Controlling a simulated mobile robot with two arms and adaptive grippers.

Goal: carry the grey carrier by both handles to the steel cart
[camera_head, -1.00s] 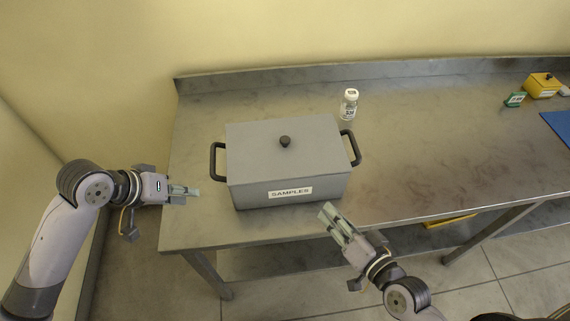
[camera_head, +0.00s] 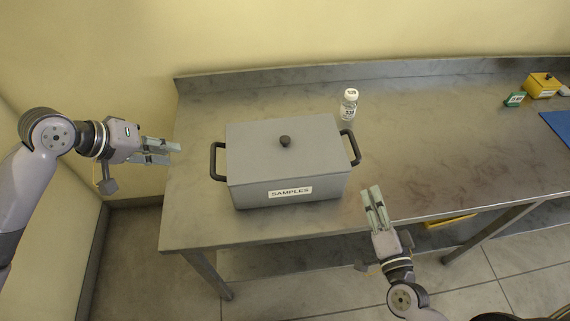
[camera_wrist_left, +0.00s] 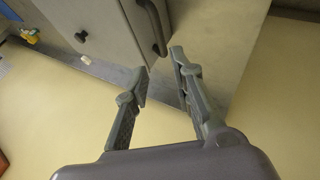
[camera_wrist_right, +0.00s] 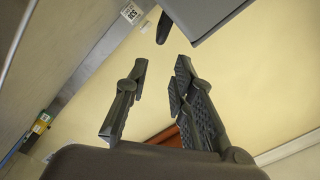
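The grey carrier (camera_head: 285,165), a lidded box with a black knob and a "SAMPLES" label, stands on the steel table (camera_head: 440,150). It has a dark left handle (camera_head: 214,162) and a dark right handle (camera_head: 354,148). My left gripper (camera_head: 178,152) is open and empty, left of the left handle and apart from it. In the left wrist view the left handle (camera_wrist_left: 153,27) shows beyond the spread fingers. My right gripper (camera_head: 371,190) is open and empty, in front of and below the right handle. In the right wrist view the right handle (camera_wrist_right: 163,28) shows beyond the fingers. I see no steel cart.
A white-capped bottle (camera_head: 349,104) stands behind the carrier's right handle. The table between is clear. A raised lip (camera_head: 300,72) runs along the back.

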